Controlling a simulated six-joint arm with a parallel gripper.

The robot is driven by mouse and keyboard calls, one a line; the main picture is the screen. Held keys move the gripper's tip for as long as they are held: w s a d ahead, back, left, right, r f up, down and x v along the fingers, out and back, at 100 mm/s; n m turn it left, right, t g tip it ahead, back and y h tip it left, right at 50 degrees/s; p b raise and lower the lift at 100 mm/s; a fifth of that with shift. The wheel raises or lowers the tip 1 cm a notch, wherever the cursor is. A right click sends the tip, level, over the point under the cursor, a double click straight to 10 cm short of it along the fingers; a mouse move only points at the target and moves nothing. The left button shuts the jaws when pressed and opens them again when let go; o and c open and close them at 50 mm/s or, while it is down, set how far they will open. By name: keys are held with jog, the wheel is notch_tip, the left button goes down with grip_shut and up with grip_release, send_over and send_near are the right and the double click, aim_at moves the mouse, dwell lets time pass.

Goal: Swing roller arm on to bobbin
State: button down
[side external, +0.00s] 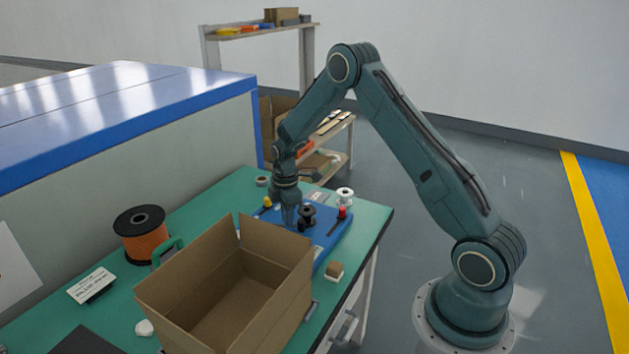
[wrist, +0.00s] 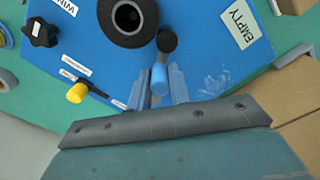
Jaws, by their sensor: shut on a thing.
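The black bobbin (wrist: 128,18) sits on the blue winder plate (wrist: 205,60), cut off by the top edge of the wrist view. It also shows in the side view (side external: 308,212). The roller arm shows as a blue peg (wrist: 160,80) with a black round end (wrist: 166,41), right beside the bobbin's lower right rim. I cannot tell whether it touches the rim. My gripper (wrist: 159,88) has its fingers either side of the blue peg and is shut on it. In the side view my gripper (side external: 291,222) points down just left of the bobbin and hides the roller arm.
A yellow knob (wrist: 77,93) and a black star knob (wrist: 40,33) stand on the plate's left. A red-topped post (side external: 343,212) and a white spool (side external: 344,195) stand at right. An open cardboard box (side external: 178,290) is close in front. An orange cable reel (side external: 144,240) stands left.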

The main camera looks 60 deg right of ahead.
jog(key=shift+w+r, duration=0.1)
jog(key=c, duration=1.3)
grip_release()
notch_tip(320, 180, up, 14)
